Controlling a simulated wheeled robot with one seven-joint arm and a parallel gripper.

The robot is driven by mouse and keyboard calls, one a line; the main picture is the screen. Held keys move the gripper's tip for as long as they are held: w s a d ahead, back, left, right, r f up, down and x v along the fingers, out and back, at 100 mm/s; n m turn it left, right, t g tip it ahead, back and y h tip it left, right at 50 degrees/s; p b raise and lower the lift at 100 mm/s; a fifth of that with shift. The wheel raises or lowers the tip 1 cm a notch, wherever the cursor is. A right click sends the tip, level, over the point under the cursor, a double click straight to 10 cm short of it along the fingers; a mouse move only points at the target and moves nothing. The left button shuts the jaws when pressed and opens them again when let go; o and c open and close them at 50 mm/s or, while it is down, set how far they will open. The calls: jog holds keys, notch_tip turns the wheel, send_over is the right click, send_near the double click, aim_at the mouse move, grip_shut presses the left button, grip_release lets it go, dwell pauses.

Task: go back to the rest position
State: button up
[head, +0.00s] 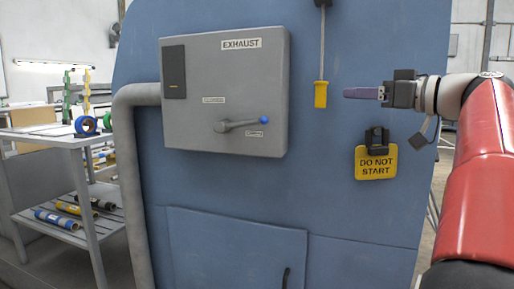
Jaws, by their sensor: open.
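My gripper (362,93) points left in front of the blue press housing, at the upper right of the view. It is open and nothing shows between its fingers, which are seen edge-on. My red arm (484,165) comes in from the right edge. Left of the fingertips, apart from them, a yellow pull handle (320,94) hangs on a rod. Below my gripper, a yellow "DO NOT START" tag (376,168) hangs from a black clip on the housing.
A grey EXHAUST box (213,103) with a blue-tipped lever (243,124) is on the blue housing (225,190). A grey pipe (127,180) runs down its left side. A shelf table (60,138) with rolls stands at the far left.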

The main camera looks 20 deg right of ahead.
jog(key=s+a+f+m+g+h, duration=0.2)
jog(key=a+f+m+g, duration=0.1)
jog(key=a+f, duration=0.6)
jog(key=s+a+f+m+g+h, duration=0.1)
jog(key=s+a+f+m+g, duration=0.25)
jog(key=a+f, duration=0.65)
jog(key=s+f+g+h, duration=0.1)
jog(key=s+f, duration=0.3)
jog(key=f, duration=0.4)
jog(key=s+a+f+g+h, duration=0.1)
jog(key=s+f+h, duration=0.2)
jog(key=s+f, duration=0.2)
jog(key=s+a+f+g+h, duration=0.1)
jog(key=s+f, duration=0.3)
jog(key=f, duration=0.7)
jog(key=shift+s+n+g+h, duration=0.35)
jog(key=shift+s+h, duration=0.05)
